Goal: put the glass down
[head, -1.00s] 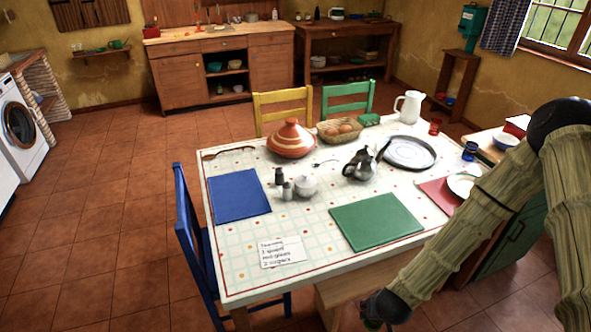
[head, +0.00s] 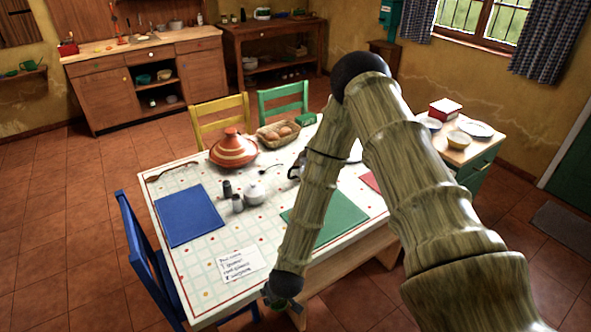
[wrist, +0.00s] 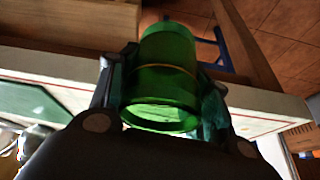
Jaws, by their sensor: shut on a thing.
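A clear green glass (wrist: 165,75) with a thin pale line around it fills the middle of the wrist view. My gripper (wrist: 163,92) is shut on it, a finger on either side. In the head view my gripper (head: 281,302) hangs at the front edge of the white patterned table (head: 206,291); only a small green bit of the glass shows there, so its height over the edge is hard to tell. The wrist view shows the table edge (wrist: 62,93) behind the glass.
The table holds a blue mat (head: 189,215), a green mat (head: 335,228), a handwritten note (head: 238,265), a white sugar pot (head: 255,194), dark shakers (head: 238,204), a striped tagine (head: 233,150) and a bread basket (head: 268,138). A blue chair (head: 145,255) stands left. My arm hides the table's right part.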

